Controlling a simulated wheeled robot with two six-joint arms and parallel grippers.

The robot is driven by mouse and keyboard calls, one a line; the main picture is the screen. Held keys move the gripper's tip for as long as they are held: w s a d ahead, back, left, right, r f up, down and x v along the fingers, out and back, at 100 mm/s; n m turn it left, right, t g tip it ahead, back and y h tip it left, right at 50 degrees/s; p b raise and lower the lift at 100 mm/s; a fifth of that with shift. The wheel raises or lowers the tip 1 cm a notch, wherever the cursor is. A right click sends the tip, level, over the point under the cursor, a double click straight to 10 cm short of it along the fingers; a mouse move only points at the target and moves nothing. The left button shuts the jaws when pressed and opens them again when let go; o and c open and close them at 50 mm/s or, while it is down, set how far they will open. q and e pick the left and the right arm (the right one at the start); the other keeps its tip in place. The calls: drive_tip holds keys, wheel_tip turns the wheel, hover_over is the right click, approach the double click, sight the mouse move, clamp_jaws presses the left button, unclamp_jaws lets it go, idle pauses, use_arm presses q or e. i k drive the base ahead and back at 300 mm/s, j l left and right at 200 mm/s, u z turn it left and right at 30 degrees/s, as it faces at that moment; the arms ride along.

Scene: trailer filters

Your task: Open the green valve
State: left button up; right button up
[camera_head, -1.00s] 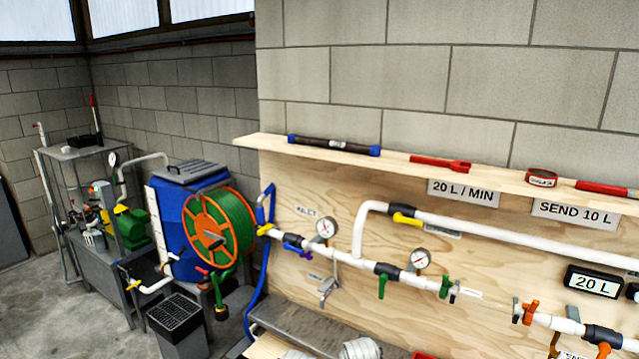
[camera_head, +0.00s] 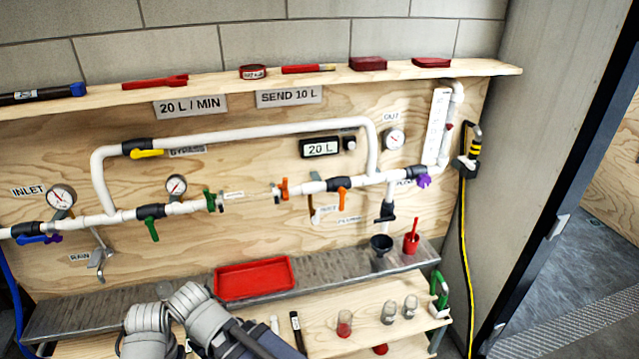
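A green lever (camera_head: 152,229) hangs down from a black valve body (camera_head: 150,211) on the white pipe, left of centre on the wooden panel. A second green handle (camera_head: 209,200) stands roughly upright at the end of that pipe, left of the gap in the line. A third green part (camera_head: 438,290) is at the right end of the lower bench. I cannot tell from the picture whether flow is open. Grey arm links, which look like mine, rise at the bottom edge. Neither gripper's fingertips show.
A red tray (camera_head: 254,278) sits on the metal ledge. A shelf (camera_head: 230,84) with tools runs above. A yellow lever (camera_head: 147,154), an orange lever (camera_head: 342,202) and a purple knob (camera_head: 423,181) are on the pipes.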

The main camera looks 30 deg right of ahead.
sight(149, 221)
drive_tip(key=z, duration=0.9)
drive_tip(key=i+j, duration=0.15)
drive_tip(key=j, duration=0.25)
drive_tip(key=i+j+u, duration=0.15)
drive_tip(key=j, duration=0.25)
drive_tip(key=i+j, duration=0.2)
drive_tip(key=j, duration=0.15)
drive_tip(key=i+j+u, duration=0.15)
drive_tip(key=j, duration=0.25)
drive_tip(key=k+u, duration=0.25)
drive_tip(key=k+j+u, duration=0.1)
drive_tip(key=k+u, duration=0.15)
drive_tip(key=k, duration=0.05)
